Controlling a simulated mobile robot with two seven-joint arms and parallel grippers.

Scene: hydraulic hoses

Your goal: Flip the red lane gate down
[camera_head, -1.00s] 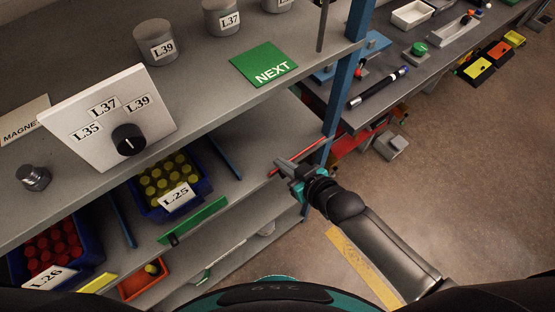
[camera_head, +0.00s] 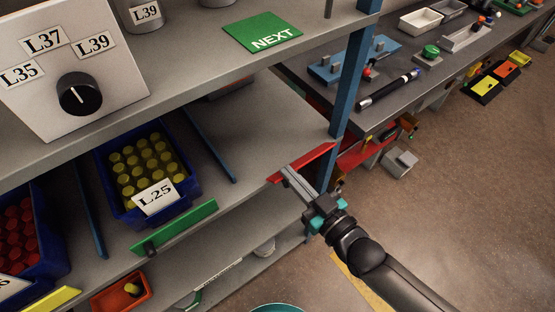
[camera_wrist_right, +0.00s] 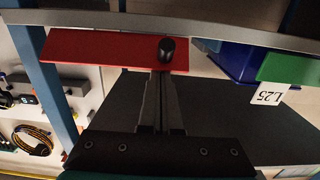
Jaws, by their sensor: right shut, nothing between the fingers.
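The red lane gate (camera_head: 312,158) is a flat red plate along the front edge of the shelf, beside the blue post. In the right wrist view the red gate (camera_wrist_right: 100,52) spans the upper left, with a black knob (camera_wrist_right: 166,47) near one end. My right gripper (camera_head: 287,179) is shut and empty, its fingertips at the gate's near end in the head view. In the right wrist view the fingertips (camera_wrist_right: 160,73) overlap the plate just below the knob; I cannot tell whether they touch it. My left gripper is not in view.
A green lane gate (camera_head: 174,228) stands in front of the blue L25 bin (camera_head: 191,188) to the left. A blue post (camera_head: 352,85) rises close beside my right gripper. A blue divider (camera_head: 210,145) lies on the shelf. The shelf behind the red gate is bare.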

